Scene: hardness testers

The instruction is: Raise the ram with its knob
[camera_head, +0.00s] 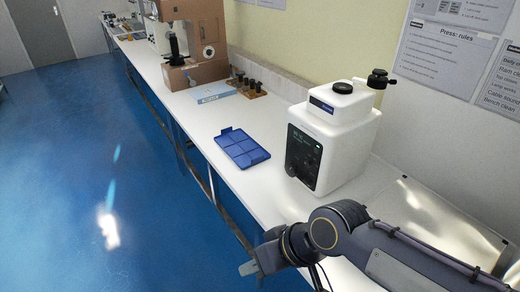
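A brown press-like machine (203,24) stands at the back of the white bench. A dark upright part (173,46), which looks like the ram, is at its front above the brown base. A small round knob (209,51) is on the machine's side facing me. My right arm comes in from the lower right, and my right gripper (248,268) hangs by the bench's front edge, far from the machine. Only a small grey part of the gripper shows, so its opening cannot be told. My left gripper is not in view.
A white instrument (335,135) with black caps stands close on the bench (195,115). Blue floor (70,180) is clear at left.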

